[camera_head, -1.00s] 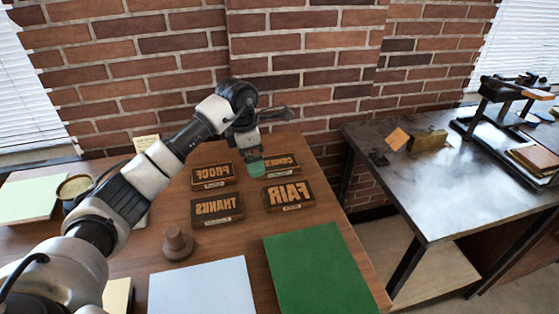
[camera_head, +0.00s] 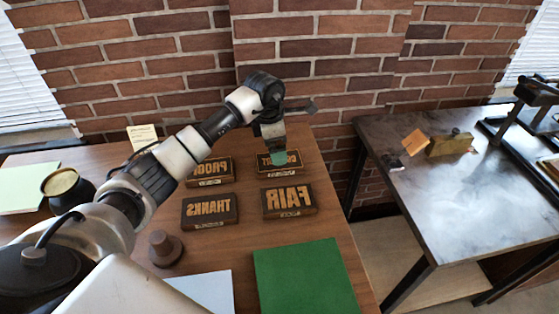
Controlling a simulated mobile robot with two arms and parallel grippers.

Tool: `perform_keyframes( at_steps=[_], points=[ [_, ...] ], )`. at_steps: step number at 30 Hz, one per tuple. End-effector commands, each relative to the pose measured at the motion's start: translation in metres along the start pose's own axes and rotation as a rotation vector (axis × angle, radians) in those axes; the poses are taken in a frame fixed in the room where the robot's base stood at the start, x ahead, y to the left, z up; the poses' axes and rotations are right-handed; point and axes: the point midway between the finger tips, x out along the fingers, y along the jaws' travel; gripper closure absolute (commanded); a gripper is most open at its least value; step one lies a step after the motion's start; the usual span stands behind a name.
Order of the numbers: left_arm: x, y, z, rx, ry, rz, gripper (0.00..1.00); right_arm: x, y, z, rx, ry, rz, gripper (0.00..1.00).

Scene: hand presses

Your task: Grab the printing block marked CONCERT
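The CONCERT block (camera_head: 293,164) is a small dark wooden block with raised mirrored letters, at the back right of a group on the wooden table. My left gripper (camera_head: 278,158) points down at this block, and its greenish fingertips cover the middle of the lettering. I cannot tell whether the fingers touch the block or how far apart they are. Similar blocks lie around it: PROOF (camera_head: 210,172) to the left, FAIR (camera_head: 289,201) in front, THANKS (camera_head: 209,211) at front left. My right gripper is not in view.
A wooden knob-like stamp (camera_head: 165,248), a green sheet (camera_head: 305,278) and a pale blue sheet (camera_head: 205,291) lie nearer on the table. A dark jar (camera_head: 66,188) stands left. A brick wall is behind. A metal-topped table (camera_head: 440,205) stands right, across a gap.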

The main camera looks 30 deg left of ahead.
Motion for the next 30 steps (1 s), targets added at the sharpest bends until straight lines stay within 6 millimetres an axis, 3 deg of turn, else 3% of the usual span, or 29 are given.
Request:
perform_keyframes(
  at_steps=[5, 12, 21, 30],
  points=[
    [0.014, -0.001, -0.001, -0.001, 0.000, -0.003, 0.00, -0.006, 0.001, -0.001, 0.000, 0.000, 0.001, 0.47],
    [0.049, -0.001, -0.002, -0.001, 0.000, -0.003, 0.00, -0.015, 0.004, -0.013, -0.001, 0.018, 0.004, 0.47],
    [0.056, 0.000, -0.003, 0.000, 0.000, 0.001, 0.00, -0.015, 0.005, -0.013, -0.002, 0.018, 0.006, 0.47],
    [0.055, 0.000, -0.003, 0.000, 0.000, 0.001, 0.44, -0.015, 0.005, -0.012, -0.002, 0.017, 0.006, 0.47]
  ],
)
